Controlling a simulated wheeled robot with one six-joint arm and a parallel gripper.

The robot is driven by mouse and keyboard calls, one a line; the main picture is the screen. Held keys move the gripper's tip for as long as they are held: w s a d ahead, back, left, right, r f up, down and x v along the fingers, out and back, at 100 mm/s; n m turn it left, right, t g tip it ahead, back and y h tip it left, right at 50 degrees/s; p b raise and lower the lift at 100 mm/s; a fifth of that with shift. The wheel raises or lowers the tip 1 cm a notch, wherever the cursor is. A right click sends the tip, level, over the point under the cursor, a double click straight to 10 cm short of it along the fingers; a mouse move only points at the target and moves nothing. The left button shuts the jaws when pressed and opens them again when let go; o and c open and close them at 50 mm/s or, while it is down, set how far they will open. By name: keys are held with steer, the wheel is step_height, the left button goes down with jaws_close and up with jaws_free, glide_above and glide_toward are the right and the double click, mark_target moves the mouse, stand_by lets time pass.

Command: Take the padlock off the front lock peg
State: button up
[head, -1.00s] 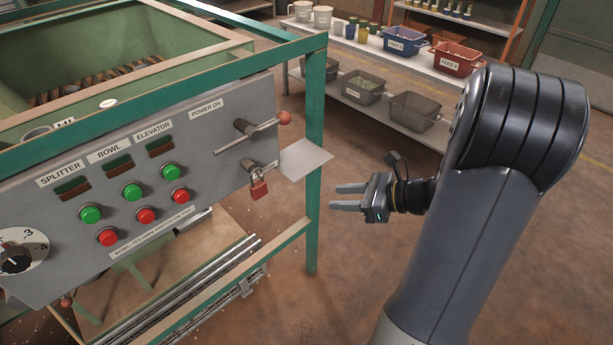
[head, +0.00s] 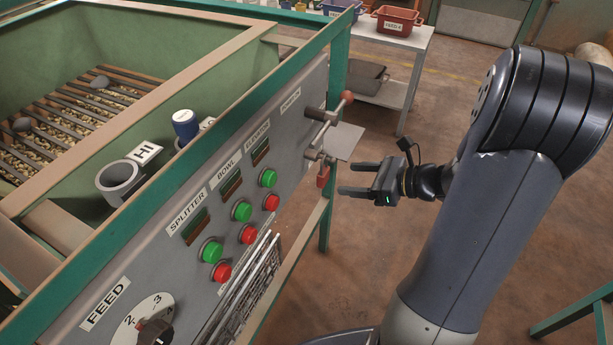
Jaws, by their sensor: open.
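The red padlock (head: 323,176) hangs from the front lock peg (head: 318,156) on the grey control panel, below the power lever (head: 328,115) with its red knob. Its shackle is too small to make out clearly. My gripper (head: 345,180) is open and empty, level with the padlock and to its right. Its two fingers point left toward the padlock, with a small gap visible between fingertips and padlock.
A small grey plate (head: 345,142) juts from the panel's right end beside the peg. A green frame post (head: 328,220) stands behind the padlock. A table (head: 405,45) with bins stands at the back.

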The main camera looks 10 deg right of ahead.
mark_target(327, 176)
steer(key=x, duration=0.3)
steer(key=shift+s+a+r, duration=0.1)
steer(key=shift+s+a, duration=0.1)
steer(key=shift+a, duration=0.05)
steer(key=shift+w+d+x, duration=0.1)
steer(key=shift+w+x, duration=0.05)
steer(key=shift+x, duration=1.3)
steer(key=shift+w+d+x, duration=0.15)
steer(key=shift+x, duration=1.25)
steer(key=c, duration=1.1)
steer(key=shift+r, duration=0.1)
